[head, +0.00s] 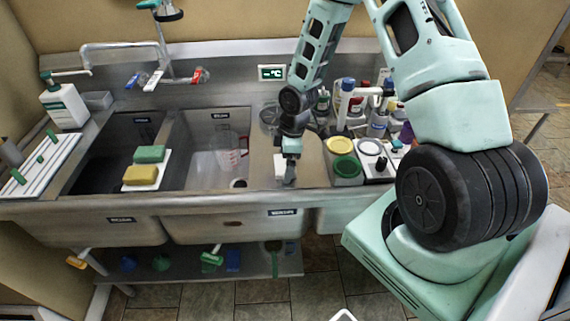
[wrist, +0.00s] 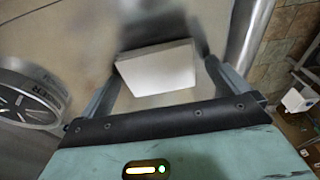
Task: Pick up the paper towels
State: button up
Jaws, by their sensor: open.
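The paper towels look like a small white block with a flat, pale top. In the wrist view the block (wrist: 158,72) lies on the steel surface between the fingers of my gripper (wrist: 162,80). In the head view, part of a white block (head: 279,168) shows on the counter beside my gripper (head: 287,173), which hides the rest. My gripper is open and points down at the counter. The fingers stand on either side of the block in the wrist view; I cannot tell whether they touch it.
Sink basins (head: 205,150) lie to the left, one with a clear jug (head: 230,158). Several bottles (head: 345,98) stand behind. A round metal dial (wrist: 30,98) lies left in the wrist view. The counter's front edge is near.

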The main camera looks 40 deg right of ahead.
jog(key=c, duration=1)
jog(key=shift+o, duration=0.2)
jog(key=shift+r, duration=0.1)
notch_tip(320, 180, up, 10)
jog(key=b, duration=0.1)
jog(key=shift+o, duration=1.1)
jog(key=shift+c, duration=0.5)
